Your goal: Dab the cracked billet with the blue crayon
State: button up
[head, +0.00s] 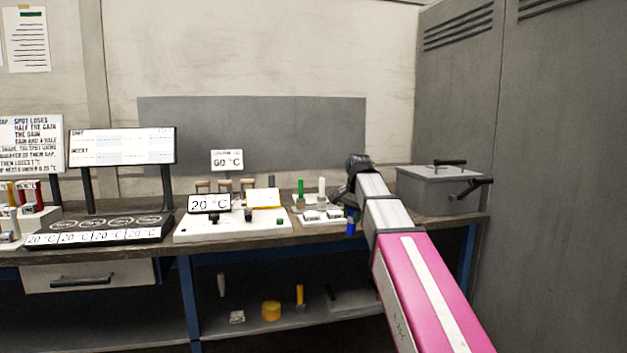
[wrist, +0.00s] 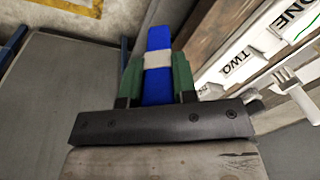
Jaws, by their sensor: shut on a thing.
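The blue crayon (wrist: 158,95) has a pale band around it and is held between the green-padded fingers of my gripper (wrist: 157,70) in the wrist view. In the head view the crayon (head: 351,228) shows low at the front edge of the bench, below my gripper (head: 352,211). The gripper is shut on it. White stands marked ONE and TWO (wrist: 250,55) are to the right of the crayon in the wrist view, apart from it. I cannot pick out the cracked billet in either view.
A green crayon (head: 301,192) and a white stick (head: 321,188) stand upright on the bench. A white apparatus with a 20 °C display (head: 209,203) is left of them. A grey lidded box (head: 438,190) is at right. Several small things lie on the lower shelf (head: 250,322).

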jog(key=w+a+r+m+t+h, duration=0.2)
jog(key=w+a+r+m, duration=0.5)
jog(key=w+a+r, duration=0.55)
notch_tip(320, 180, down, 8)
jog(key=s+a, duration=0.1)
jog(key=shift+s+a+f, duration=0.15)
jog(key=shift+s, duration=0.15)
jog(key=shift+f, duration=0.55)
dwell(1.6)
jog(key=shift+r, duration=0.15)
notch_tip(320, 180, up, 7)
dwell(0.8)
dwell(0.4)
